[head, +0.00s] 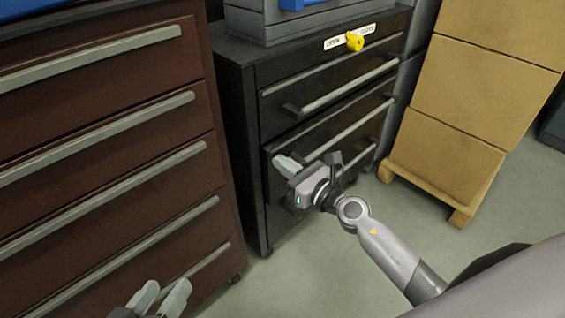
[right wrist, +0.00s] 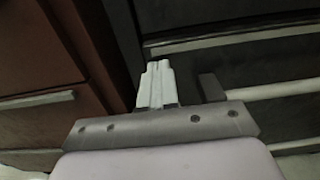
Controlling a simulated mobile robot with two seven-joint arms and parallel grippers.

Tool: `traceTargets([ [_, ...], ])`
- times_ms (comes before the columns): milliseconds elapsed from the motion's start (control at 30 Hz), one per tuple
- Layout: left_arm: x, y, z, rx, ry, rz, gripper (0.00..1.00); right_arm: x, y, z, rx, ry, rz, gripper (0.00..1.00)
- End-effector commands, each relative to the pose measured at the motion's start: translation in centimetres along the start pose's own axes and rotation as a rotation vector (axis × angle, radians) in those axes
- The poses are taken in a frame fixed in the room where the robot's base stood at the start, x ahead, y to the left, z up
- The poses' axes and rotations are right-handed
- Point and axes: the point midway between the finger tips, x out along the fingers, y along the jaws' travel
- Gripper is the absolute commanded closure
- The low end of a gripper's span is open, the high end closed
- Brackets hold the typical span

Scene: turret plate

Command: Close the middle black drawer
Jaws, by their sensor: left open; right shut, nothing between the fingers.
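The black cabinet (head: 238,150) stands in the middle of the head view. Its middle drawer (head: 335,124) has a long grey bar handle (head: 355,128), and its front seems to stand slightly proud of the cabinet. My right gripper (head: 288,164) is shut and empty, in front of the left part of this drawer; I cannot tell whether it touches. In the right wrist view the shut fingers (right wrist: 157,84) point at the dark front, left of a handle (right wrist: 275,90). My left gripper (head: 160,298) is open and empty at the bottom edge, by the brown cabinet.
A brown cabinet (head: 105,165) with several grey handles stands close on the left. A yellow knob (head: 355,41) sits on a white label above the top black drawer. Stacked cardboard boxes (head: 475,95) on a pallet stand at right. Grey floor (head: 310,265) is free in front.

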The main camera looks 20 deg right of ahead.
Motion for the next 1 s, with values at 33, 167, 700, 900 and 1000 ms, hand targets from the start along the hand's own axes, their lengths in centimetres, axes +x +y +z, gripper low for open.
traceTargets([
  [33, 0.0, 0.0, 0.1, 0.0, -0.001, 0.0, 0.41, 0.4, 0.1, 0.0, 0.001, -0.001, 0.001, 1.0],
  [167, -0.1, -0.1, 0.2, 0.0, -0.003, 0.0, 0.41, 0.7, 0.1, 0.0, 0.0, 0.001, 0.001, 1.0],
  [700, -0.3, 0.0, 0.1, 0.003, 0.002, 0.0, 0.41, 2.3, 0.0, 0.1, 0.0, -0.002, 0.001, 1.0],
  [900, -0.3, -0.1, 0.1, 0.006, 0.001, -0.001, 0.41, 3.5, 0.0, 0.1, -0.002, -0.001, 0.0, 1.0],
  [1000, -0.3, -0.1, 0.1, 0.006, 0.001, -0.001, 0.41, 3.5, 0.0, 0.1, -0.002, -0.002, -0.001, 1.0],
])
